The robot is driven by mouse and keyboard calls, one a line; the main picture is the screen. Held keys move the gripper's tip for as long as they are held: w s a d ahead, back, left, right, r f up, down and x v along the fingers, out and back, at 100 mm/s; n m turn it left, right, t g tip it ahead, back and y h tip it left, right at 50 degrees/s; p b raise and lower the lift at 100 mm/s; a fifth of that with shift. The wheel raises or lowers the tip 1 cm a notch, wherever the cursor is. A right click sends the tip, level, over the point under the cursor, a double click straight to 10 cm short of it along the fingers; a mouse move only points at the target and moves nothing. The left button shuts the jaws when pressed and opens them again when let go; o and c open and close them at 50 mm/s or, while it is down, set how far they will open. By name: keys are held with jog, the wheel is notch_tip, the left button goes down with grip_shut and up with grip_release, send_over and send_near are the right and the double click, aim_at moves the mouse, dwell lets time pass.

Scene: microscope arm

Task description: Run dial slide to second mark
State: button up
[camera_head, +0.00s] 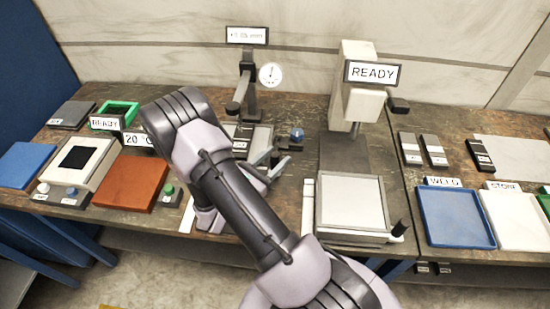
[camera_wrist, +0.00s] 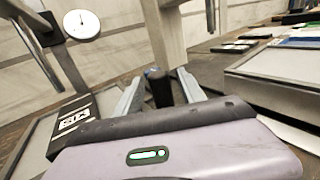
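The dial stand (camera_head: 246,90) is a dark post near the back middle of the bench, with a round white dial (camera_head: 271,75) and a small display (camera_head: 247,35) on top. The dial also shows in the wrist view (camera_wrist: 82,24). A blue-tipped black knob (camera_head: 297,134) is beside the grey slide plate (camera_head: 262,138) at its foot. My gripper (camera_head: 268,162) is low near the plate's front right. In the wrist view my gripper (camera_wrist: 160,78) is open, with the knob (camera_wrist: 160,88) between or just beyond its fingers; contact is not clear. I cannot make out the slide's marks.
A microscope-like press (camera_head: 355,90) with a READY sign and a grey plate (camera_head: 350,200) stands close on the right. A boxy READY device (camera_head: 75,160) and a brown plate (camera_head: 130,185) are at left. A blue tray (camera_head: 455,217) is at far right.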

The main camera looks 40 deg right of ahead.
jog(key=a+p, duration=0.1)
jog(key=a, duration=0.4)
jog(key=s+a+p, duration=0.1)
jog(key=a, duration=0.5)
jog(key=s+a+p, duration=0.1)
jog(key=a, duration=0.5)
jog(key=shift+s+a, duration=0.1)
jog(key=shift+a, duration=0.1)
